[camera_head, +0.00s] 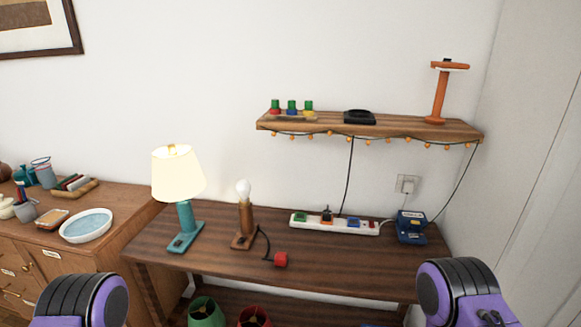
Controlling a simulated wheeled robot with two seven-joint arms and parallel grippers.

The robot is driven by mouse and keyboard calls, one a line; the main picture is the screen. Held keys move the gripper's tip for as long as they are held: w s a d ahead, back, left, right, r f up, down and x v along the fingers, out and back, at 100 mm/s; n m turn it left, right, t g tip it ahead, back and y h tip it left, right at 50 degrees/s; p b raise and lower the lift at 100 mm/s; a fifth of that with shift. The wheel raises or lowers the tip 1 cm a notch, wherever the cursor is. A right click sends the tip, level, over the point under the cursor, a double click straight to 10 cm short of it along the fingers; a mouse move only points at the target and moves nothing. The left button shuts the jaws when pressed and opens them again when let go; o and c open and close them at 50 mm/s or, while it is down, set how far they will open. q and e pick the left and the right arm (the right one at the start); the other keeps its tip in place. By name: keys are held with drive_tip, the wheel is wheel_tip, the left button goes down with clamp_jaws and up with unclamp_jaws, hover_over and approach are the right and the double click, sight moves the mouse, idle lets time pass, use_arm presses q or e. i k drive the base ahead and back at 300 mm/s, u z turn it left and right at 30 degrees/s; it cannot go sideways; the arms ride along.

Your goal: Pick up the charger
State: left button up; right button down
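A blue box-like device (411,229) with a pale label stands at the right end of the dark wooden table; it looks like the charger. Purple and black parts of my two arms show at the bottom left and bottom right corners, well in front of the table. Neither gripper's fingers are in view.
A white power strip (334,224) lies left of the blue device. A lit teal lamp (184,215), a bare-bulb lamp (244,215) and a red plug (281,259) are on the table (340,268). The table's front right is clear. The shelf (400,127) overhangs the back.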

sight(327, 214)
drive_tip(key=u, duration=0.5)
drive_tip(key=k, duration=1.2)
drive_tip(key=z, duration=0.5)
drive_tip(key=i, duration=1.45)
drive_tip(key=u, duration=0.45)
